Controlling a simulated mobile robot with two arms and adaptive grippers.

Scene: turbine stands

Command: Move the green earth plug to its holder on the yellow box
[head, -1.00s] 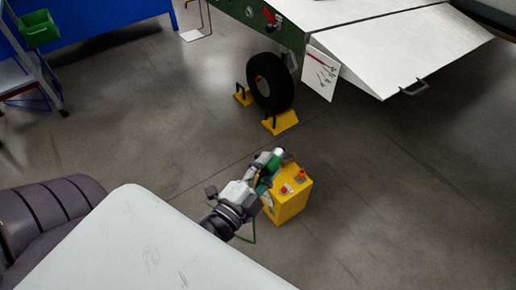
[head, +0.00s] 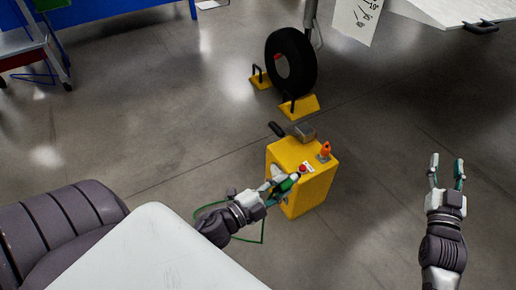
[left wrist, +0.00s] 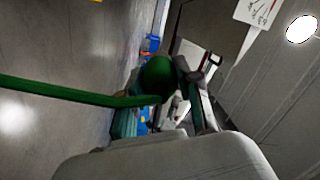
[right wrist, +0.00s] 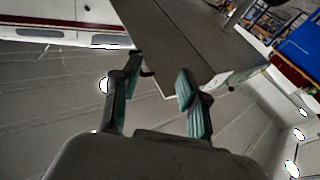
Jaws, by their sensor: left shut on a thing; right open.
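The yellow box (head: 312,192) stands on the floor in the middle of the head view. My left gripper (head: 280,184) is at the box's near left side, shut on the green earth plug (head: 289,183). The plug also shows in the left wrist view (left wrist: 158,78), with its green cable running left. I cannot tell which part on the box is the holder. My right gripper (head: 447,172) is open and empty, to the right of the box.
A black wheel (head: 291,62) with yellow chocks (head: 299,106) stands behind the box. A black handle (head: 277,129) shows at the box's back edge. A white surface (head: 150,250) fills the lower left. The floor between box and right gripper is clear.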

